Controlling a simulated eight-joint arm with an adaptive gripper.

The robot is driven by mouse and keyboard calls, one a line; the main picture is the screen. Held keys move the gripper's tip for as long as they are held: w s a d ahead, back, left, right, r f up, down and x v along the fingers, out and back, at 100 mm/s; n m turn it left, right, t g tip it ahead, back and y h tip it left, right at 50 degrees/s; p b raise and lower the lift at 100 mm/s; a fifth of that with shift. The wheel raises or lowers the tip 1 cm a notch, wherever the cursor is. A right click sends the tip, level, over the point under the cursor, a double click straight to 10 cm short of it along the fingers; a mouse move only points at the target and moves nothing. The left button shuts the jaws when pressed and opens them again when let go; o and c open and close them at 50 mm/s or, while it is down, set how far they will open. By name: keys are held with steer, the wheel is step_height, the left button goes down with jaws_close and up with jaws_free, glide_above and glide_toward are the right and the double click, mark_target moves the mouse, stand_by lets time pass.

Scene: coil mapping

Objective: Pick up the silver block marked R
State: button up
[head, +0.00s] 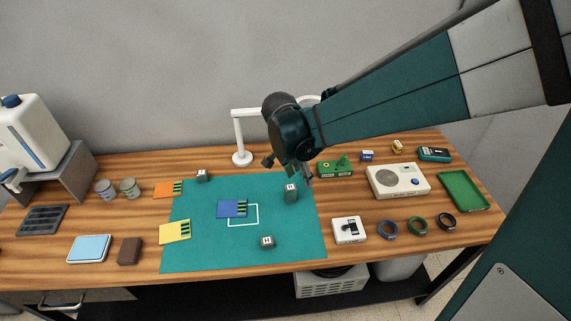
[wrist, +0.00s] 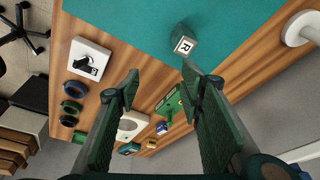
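The silver block marked R (wrist: 185,43) stands near an edge of the teal mat (wrist: 120,14) in the wrist view. Its R label faces the camera, and its sides look greenish. In the head view the matching block (head: 291,194) stands near the mat's back right corner, its label too small to read. My gripper (wrist: 164,86) is open and empty, with its two fingers spread wide. In the head view my gripper (head: 288,170) hangs above and just behind the block, apart from it. Two similar blocks stand at the mat's back left (head: 202,177) and front (head: 267,242).
A green board (head: 335,168) lies close to the right of my gripper. A white lamp (head: 240,140) stands behind. A white switch box (head: 348,230), several rings (head: 387,230) and a cream radio (head: 398,181) are at the right. A blue card (head: 228,208) lies mid-mat.

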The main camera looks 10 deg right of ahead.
mark_target(290, 192)
steer(key=w+a+f+m+p, duration=0.1)
steer(key=f, duration=0.1)
steer(key=w+a+f+m+g+h+p, duration=0.1)
steer(key=a+f+m, duration=0.1)
steer(key=w+a+f+m+p, duration=0.1)
steer(key=w+a+f, duration=0.1)
steer(key=shift+a+h+p, duration=0.1)
steer(key=shift+h+p, duration=0.2)
steer(key=shift+p, duration=0.1)
steer(key=shift+w+a+f+m+g, duration=0.1)
steer(key=shift+a+f+m+g, duration=0.2)
steer(key=shift+f+m, duration=0.25)
steer(key=shift+f, duration=0.1)
steer(key=shift+x, duration=1.25)
steer(key=shift+d, duration=0.1)
steer(key=shift+x, duration=2.5)
steer(key=shift+d, duration=0.1)
steer(key=c, duration=1.1)
